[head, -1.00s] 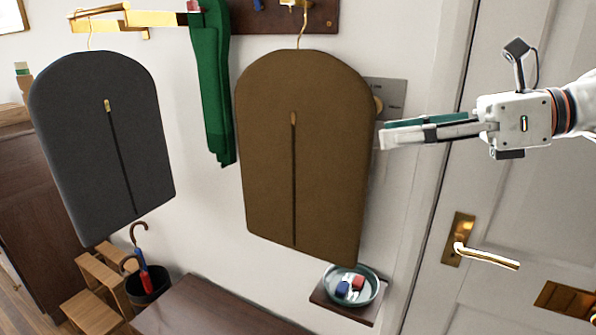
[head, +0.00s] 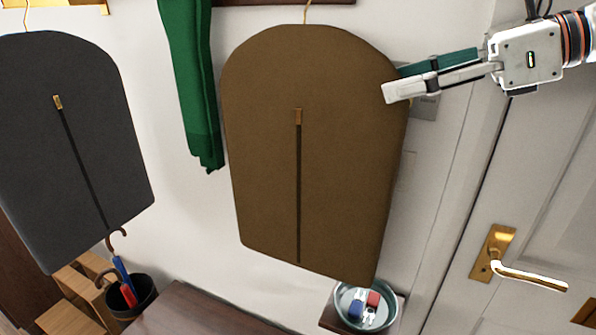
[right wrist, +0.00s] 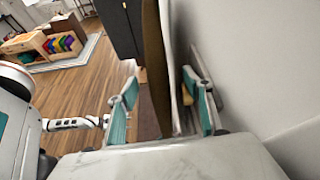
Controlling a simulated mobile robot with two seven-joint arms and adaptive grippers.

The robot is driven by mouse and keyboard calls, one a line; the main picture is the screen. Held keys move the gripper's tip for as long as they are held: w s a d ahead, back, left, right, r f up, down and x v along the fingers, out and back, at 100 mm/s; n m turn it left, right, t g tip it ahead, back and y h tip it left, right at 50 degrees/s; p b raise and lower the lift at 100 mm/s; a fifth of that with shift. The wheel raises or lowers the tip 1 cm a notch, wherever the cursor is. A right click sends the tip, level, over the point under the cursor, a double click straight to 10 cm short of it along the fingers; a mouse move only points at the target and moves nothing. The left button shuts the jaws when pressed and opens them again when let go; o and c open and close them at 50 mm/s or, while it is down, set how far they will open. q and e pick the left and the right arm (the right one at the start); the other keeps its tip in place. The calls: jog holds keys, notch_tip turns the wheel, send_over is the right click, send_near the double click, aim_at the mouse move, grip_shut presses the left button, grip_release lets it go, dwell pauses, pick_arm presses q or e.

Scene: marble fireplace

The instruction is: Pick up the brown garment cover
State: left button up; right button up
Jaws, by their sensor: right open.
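The brown garment cover (head: 265,150) hangs from a gold hook in the middle of the head view, with a dark zip down its front. My right gripper (head: 397,82) is open at the cover's upper right edge. One finger is in front of the cover and the other is partly hidden behind it. In the right wrist view the cover shows edge-on as a brown strip (right wrist: 155,65) between the spread teal-padded fingers (right wrist: 163,105). What looks like my left gripper (right wrist: 80,123) shows small in that view; its jaws are unclear.
A dark grey garment cover (head: 95,130) hangs at left, and a green scarf (head: 190,80) between the two. Below are a dish (head: 342,312) with small items, a dark bench (head: 190,310) and an umbrella bin (head: 135,300). A door with a brass handle (head: 530,277) stands at right.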

aim_at(357, 91)
jog(key=x, duration=0.4)
jog(key=p+x, duration=0.1)
jog(key=x, duration=0.2)
jog(key=shift+s+a+r, duration=0.2)
jog(key=shift+s, duration=0.15)
jog(key=shift+w+a+f, duration=0.2)
jog(key=shift+a, duration=0.05)
grip_shut()
jog(key=shift+r, duration=0.1)
